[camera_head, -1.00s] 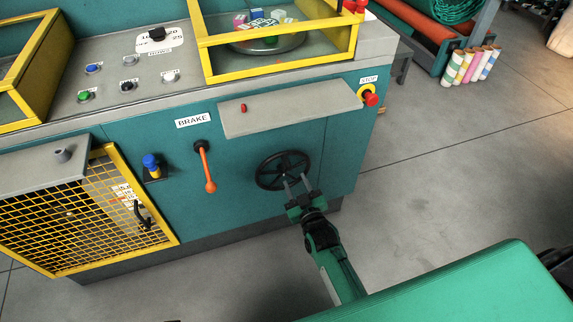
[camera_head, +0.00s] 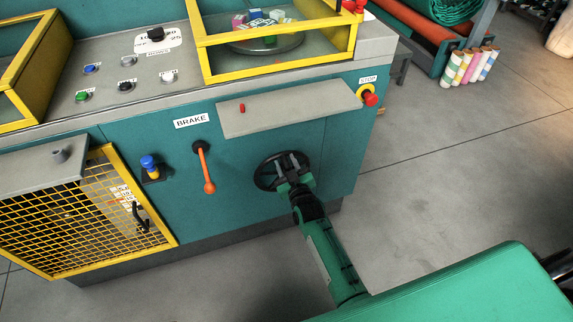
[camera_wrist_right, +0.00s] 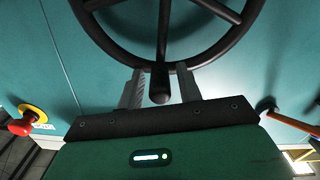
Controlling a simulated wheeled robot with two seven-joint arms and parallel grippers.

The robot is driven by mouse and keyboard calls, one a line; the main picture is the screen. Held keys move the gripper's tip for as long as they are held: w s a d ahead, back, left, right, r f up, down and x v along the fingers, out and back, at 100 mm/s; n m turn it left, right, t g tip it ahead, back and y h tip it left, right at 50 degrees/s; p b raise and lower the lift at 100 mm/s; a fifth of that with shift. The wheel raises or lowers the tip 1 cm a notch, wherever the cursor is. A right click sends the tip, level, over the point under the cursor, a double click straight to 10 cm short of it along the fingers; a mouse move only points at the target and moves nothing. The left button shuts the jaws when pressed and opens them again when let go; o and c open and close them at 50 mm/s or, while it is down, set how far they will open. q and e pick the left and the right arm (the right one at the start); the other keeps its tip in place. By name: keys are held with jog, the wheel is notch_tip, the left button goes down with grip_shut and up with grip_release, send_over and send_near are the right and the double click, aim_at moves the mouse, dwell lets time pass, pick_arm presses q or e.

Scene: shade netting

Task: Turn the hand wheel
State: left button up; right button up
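The black hand wheel (camera_head: 257,174) is mounted on the teal machine front, below the grey shelf. My right gripper (camera_head: 290,168) is at the wheel's lower right part and covers some of it in the head view. In the right wrist view the wheel rim (camera_wrist_right: 215,55) and its spokes fill the top. The wheel's black handle (camera_wrist_right: 160,95) sticks out toward me, between the two grey fingers of my right gripper (camera_wrist_right: 160,88). A gap shows on each side of the handle, so the fingers are open around it. My left gripper is not in view.
A grey shelf (camera_head: 290,107) juts out above the wheel. An orange brake lever (camera_head: 206,170) is left of the wheel, and a red stop button (camera_head: 370,99) is at the upper right. Open grey floor (camera_head: 450,190) lies to the right.

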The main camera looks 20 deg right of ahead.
grip_shut()
jog(key=shift+d, duration=0.1)
